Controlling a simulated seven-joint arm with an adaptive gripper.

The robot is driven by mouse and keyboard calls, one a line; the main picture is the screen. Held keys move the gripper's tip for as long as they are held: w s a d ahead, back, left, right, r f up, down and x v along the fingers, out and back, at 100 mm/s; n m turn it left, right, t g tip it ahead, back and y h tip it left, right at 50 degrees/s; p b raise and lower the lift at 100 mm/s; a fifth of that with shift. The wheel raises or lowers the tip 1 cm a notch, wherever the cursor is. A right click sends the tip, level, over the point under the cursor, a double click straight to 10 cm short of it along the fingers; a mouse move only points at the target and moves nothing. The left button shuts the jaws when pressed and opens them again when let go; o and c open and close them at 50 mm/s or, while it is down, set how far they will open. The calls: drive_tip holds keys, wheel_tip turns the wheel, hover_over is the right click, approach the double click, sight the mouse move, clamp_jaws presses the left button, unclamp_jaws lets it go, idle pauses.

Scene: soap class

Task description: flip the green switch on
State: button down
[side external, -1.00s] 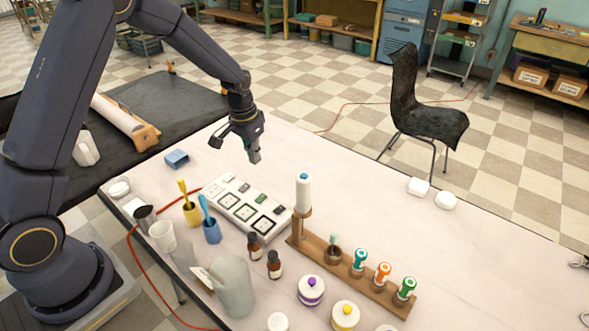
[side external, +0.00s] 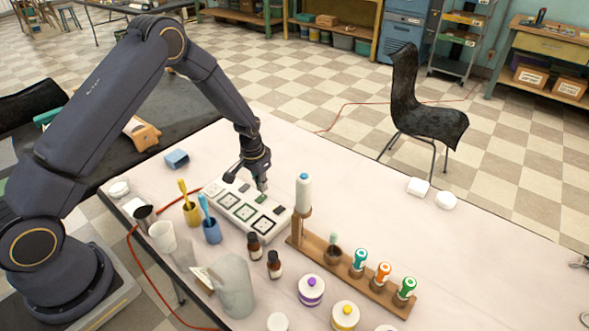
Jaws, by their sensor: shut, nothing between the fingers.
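A white switch panel (side external: 215,196) lies on the table, with a row of small dark switches along its far side and dark-framed squares along its near side. The green switch (side external: 261,199) is the second from the right in the row, with a green-framed square in front of it. My gripper (side external: 263,189) is shut and points down, its fingertips just above or touching the green switch; I cannot tell which. The switch's tilt is too small to read.
Yellow (side external: 191,212) and blue (side external: 211,230) cups with brushes stand left of the panel. Brown bottles (side external: 254,246) stand in front. A wooden rack (side external: 325,268) with a white tube and colored-top vials stands to the right. A blue box (side external: 177,159) lies behind left.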

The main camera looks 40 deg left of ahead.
sight(264, 195)
drive_tip(key=shift+w+f, duration=0.15)
drive_tip(key=shift+f, duration=0.9)
drive_tip(key=shift+f, duration=0.3)
drive_tip(key=shift+s+r, duration=0.25)
drive_tip(key=shift+s, duration=0.5)
drive_tip(key=shift+r, duration=0.1)
wheel_tip(264, 195, up, 14)
drive_tip(key=w, duration=0.1)
drive_tip(key=shift+w, duration=0.35)
